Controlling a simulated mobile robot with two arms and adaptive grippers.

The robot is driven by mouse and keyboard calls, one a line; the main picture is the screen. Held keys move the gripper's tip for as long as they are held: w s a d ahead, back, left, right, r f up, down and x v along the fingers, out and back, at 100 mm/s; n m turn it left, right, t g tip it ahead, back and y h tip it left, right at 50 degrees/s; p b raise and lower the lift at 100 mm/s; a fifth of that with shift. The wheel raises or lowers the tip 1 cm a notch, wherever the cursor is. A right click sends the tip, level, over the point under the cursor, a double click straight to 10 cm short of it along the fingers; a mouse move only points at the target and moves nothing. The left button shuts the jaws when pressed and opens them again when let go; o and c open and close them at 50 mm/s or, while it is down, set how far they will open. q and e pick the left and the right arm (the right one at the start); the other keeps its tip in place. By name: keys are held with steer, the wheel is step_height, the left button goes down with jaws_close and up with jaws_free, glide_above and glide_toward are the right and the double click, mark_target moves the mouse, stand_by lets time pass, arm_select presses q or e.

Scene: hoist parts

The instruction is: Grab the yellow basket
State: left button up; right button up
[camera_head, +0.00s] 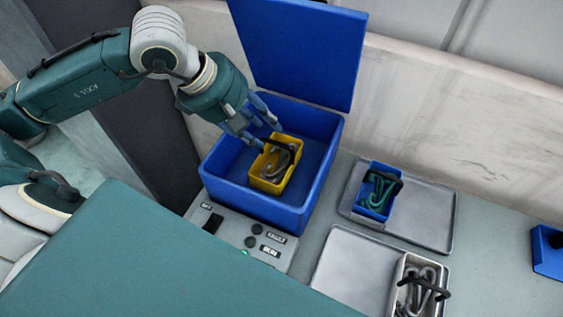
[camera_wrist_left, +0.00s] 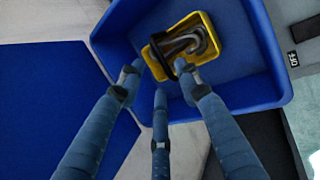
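The yellow basket (camera_head: 268,179) sits inside an open blue box, with grey metal parts in it and a black handle on top. In the left wrist view the basket (camera_wrist_left: 208,72) is just beyond my fingers, and its dark handle (camera_wrist_left: 157,60) shows close to the fingertips. My left gripper (camera_head: 262,132) reaches down into the box over the back of the basket. Its fingers (camera_wrist_left: 156,75) are spread apart in the left wrist view. I cannot tell whether a finger touches the handle. My right gripper is in neither view.
The blue box (camera_head: 234,190) has high walls and a raised lid (camera_head: 300,50) behind. A panel with buttons (camera_head: 236,240) is in front. To the right, a small blue basket (camera_head: 373,207) and a white basket (camera_head: 402,290) stand on grey trays (camera_head: 428,215). A wall runs behind.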

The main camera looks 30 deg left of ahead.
mark_target(277, 142)
arm_select(q)
steer(key=x, duration=0.2)
steer(key=shift+f+p, duration=0.3)
steer(key=shift+f, duration=0.05)
steer(key=p+x, duration=0.2)
steer(key=x, duration=0.2)
steer(key=shift+w+d, duration=0.2)
steer(key=shift+w, duration=0.05)
steer(key=shift+w+f, duration=0.25)
steer(key=shift+f, duration=0.35)
jaws_close()
steer(key=shift+r, duration=0.15)
